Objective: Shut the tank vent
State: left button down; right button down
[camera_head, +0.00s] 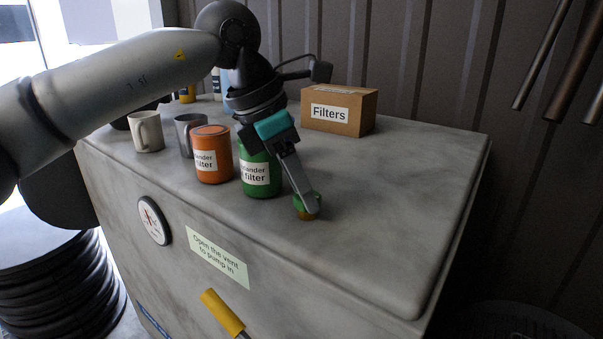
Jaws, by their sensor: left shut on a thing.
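The tank (384,217) is a large grey box with a flat, stained top and rounded edges. The vent (308,205) is a small green cap on a brass-coloured base, on the tank top near its front edge. My left gripper (306,202) reaches down from above and is shut on the vent's green cap. The fingers hide part of the cap, and I cannot tell how far it is turned. A label (218,262) on the tank front reads "Open the vent to pump in". My right gripper is not in view.
An orange filter can (212,158) and a green filter can (255,172) stand left of the vent, close to my left gripper. Two mugs, one white (147,132), stand farther left. A "Filters" box (340,111) is behind. The tank top's right side is clear. A yellow handle (222,313) is on the front.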

pick_arm(q)
jog(key=shift+r+m+p, duration=0.1)
jog(key=shift+m+p, duration=0.35)
jog(key=shift+m, duration=0.15)
jog(key=shift+w+m+g+p, duration=0.1)
jog(key=shift+m+g+p, duration=0.2)
jog(key=shift+m+g, duration=0.15)
jog(key=shift+c, duration=1.8)
grip_release()
jog(key=w+p+v, duration=0.1)
jog(key=p+v, duration=0.1)
jog(key=v, duration=1.3)
jog(key=shift+s+a, duration=0.2)
jog(key=shift+s, duration=0.3)
